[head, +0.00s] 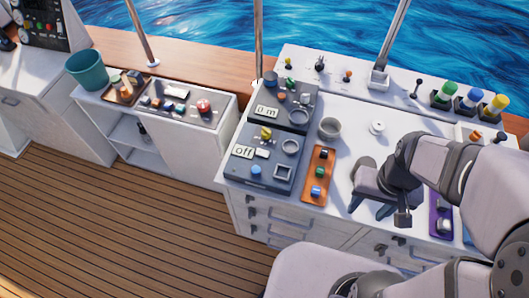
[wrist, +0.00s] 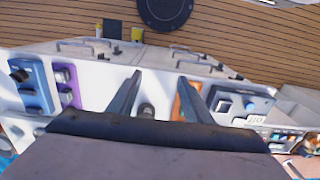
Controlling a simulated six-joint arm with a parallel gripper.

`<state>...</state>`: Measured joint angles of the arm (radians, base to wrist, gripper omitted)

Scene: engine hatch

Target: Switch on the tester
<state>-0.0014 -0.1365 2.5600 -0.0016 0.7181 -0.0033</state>
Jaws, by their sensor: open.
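A dark blue-grey box (head: 234,168), likely the tester, stands on the left part of the white counter in the head view. It has a label reading "off" (head: 243,152), a small white part beside it, a yellow knob (head: 265,133) and a blue button (head: 256,170). The box also shows at the right in the wrist view (wrist: 228,92), with its label upside down. My gripper (head: 381,211) is to the right of the box, above the counter and apart from it. Its fingers are spread and empty, as the wrist view (wrist: 160,78) shows.
An orange tray (head: 309,190) with several buttons lies between my gripper and the box. A similar dark box (head: 312,90) with a lettered label stands behind. A grey cup (head: 330,128) and white disc (head: 377,127) are nearby. A purple tray (head: 433,222) lies right of my gripper.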

